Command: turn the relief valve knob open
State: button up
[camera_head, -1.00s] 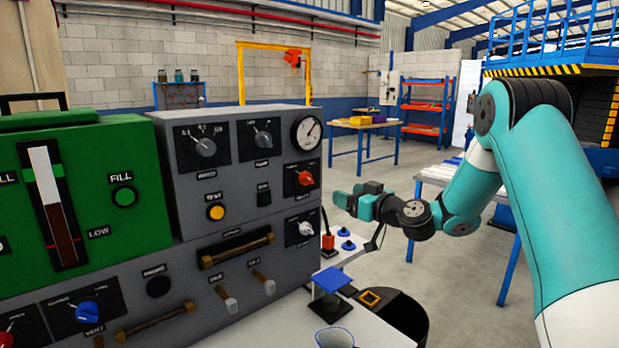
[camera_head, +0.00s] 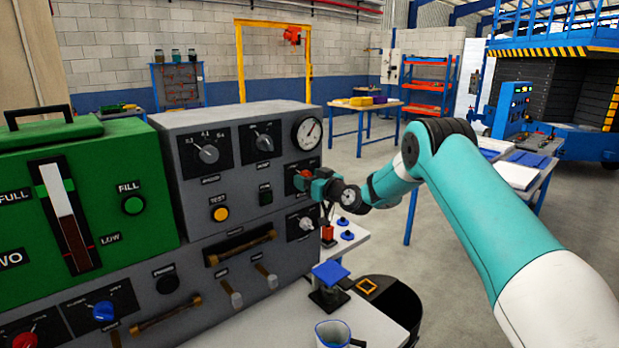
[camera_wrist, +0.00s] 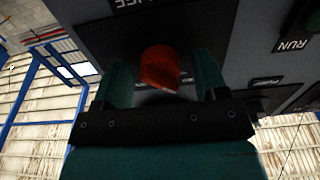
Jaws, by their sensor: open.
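The orange-red knob (camera_wrist: 160,68), apparently the relief valve knob, sits on a dark plate on the grey panel's right side. Its label is upside down and partly cut off in the wrist view. In the head view the knob (camera_head: 304,173) is largely covered by my gripper (camera_head: 311,183). My gripper is open, with one teal finger on each side of the knob in the wrist view (camera_wrist: 162,70). Gaps show between the fingers and the knob, and it is not gripped.
A pressure gauge (camera_head: 307,132) is above the knob and a pale knob (camera_head: 306,223) below it. A bar handle (camera_head: 240,247) sticks out lower down.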

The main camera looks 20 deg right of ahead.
jog(key=c, duration=0.9)
jog(key=shift+f+m+b, duration=0.1)
jog(key=shift+m+b, duration=0.2)
jog(key=shift+b, duration=0.1)
jog(key=m+b, duration=0.2)
jog(key=shift+f+m, duration=0.1)
jog(key=shift+m, duration=0.2)
jog(key=m+b, duration=0.3)
jog(key=m, duration=0.7)
jog(key=shift+r, duration=0.2)
jog(key=m, duration=0.4)
jog(key=shift+m, duration=0.3)
